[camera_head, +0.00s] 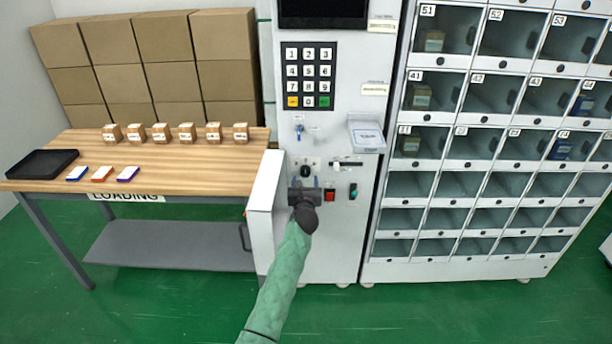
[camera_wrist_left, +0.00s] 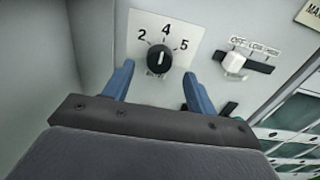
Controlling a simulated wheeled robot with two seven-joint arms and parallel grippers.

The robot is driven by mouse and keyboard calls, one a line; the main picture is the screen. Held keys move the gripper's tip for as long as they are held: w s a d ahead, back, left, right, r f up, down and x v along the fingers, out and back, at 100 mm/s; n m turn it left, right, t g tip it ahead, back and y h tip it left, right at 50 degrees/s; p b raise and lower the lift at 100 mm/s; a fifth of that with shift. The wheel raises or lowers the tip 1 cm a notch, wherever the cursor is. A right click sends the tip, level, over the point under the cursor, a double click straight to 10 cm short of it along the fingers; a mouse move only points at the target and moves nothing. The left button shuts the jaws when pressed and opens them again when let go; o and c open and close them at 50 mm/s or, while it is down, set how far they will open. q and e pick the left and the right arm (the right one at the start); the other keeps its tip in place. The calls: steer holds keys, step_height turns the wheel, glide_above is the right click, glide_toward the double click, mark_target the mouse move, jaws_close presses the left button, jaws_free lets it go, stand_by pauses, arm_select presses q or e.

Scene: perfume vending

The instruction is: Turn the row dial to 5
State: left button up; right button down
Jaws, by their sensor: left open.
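The row dial (camera_wrist_left: 158,57) is a black round knob on a white plate marked 2, 4 and 5 in the left wrist view. Its pale mark lies roughly upright, towards the 4, but is too small to be certain. In the head view the dial (camera_head: 306,171) sits on the white machine's front panel. My left gripper (camera_wrist_left: 158,70) is open, with blue fingers apart on either side of and below the knob, not visibly touching it. In the head view, the left gripper (camera_head: 306,183) is just below the dial. My right gripper is out of view.
A slider switch (camera_wrist_left: 235,62) marked OFF and LOW is right of the dial. A red button (camera_head: 329,195) and green switch (camera_head: 352,191) are right of my gripper. A keypad (camera_head: 309,76) is above. An open white door (camera_head: 265,195) stands close on the left.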

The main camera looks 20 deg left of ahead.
mark_target(305, 173)
arm_select(q)
steer(key=shift+x, duration=2.05)
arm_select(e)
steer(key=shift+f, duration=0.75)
arm_select(q)
steer(key=c, duration=1)
steer(key=shift+o, duration=0.2)
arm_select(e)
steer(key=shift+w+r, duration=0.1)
